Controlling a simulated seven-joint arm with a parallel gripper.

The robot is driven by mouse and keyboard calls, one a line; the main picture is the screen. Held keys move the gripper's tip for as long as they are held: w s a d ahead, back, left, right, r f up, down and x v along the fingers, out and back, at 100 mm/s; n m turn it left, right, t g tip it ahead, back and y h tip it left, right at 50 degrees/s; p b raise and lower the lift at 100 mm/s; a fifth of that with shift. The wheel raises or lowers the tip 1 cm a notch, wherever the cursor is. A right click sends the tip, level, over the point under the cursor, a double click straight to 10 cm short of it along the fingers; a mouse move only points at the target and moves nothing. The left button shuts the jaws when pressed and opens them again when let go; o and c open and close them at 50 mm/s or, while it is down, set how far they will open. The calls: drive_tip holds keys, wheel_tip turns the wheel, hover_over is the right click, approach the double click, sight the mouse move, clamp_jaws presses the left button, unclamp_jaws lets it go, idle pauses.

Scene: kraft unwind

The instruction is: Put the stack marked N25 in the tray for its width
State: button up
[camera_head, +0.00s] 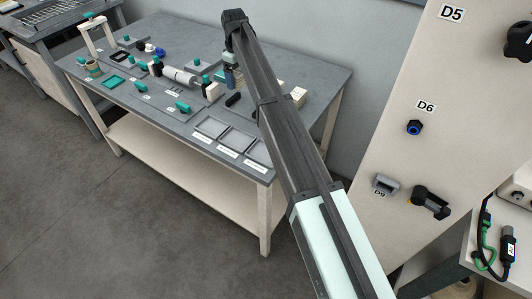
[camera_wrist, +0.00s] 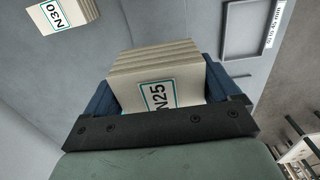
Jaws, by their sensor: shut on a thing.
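The stack marked N25 (camera_wrist: 155,62) is a cream block of layered sheets with a teal-framed label. My gripper (camera_wrist: 158,88) is shut on it, one blue finger on each side. In the head view my gripper (camera_head: 231,76) is over the back right part of the grey table, and the held stack cannot be made out clearly there. Several shallow grey trays with white labels lie along the table's front right; the left one (camera_head: 203,134) and its neighbours look empty. In the wrist view one tray (camera_wrist: 226,32) shows at upper right, its label partly readable as 45 mm.
A stack marked N30 (camera_wrist: 62,14) stands at upper left in the wrist view. Cream blocks (camera_head: 298,95) sit right of my arm. A roller on a holder (camera_head: 180,76) and teal-handled items crowd the left of the table (camera_head: 171,122). My arm hides part of the right side.

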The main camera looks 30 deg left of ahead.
drive_tip(key=shift+w+d, duration=0.1)
drive_tip(key=shift+w, duration=0.05)
drive_tip(key=s+d+f+m, duration=0.1)
drive_tip(key=s+d+m, duration=0.7)
drive_tip(key=d+m, duration=0.1)
drive_tip(key=s+d+f+m, duration=0.1)
drive_tip(key=s+d+m, duration=0.7)
drive_tip(key=d, duration=0.4)
drive_tip(key=shift+d+f+m, duration=0.2)
drive_tip(key=shift+f+m, duration=0.15)
drive_tip(key=shift+m, duration=0.15)
drive_tip(key=shift+f, duration=0.1)
drive_tip(key=shift+f, duration=2.4)
drive_tip(key=shift+f, duration=1.1)
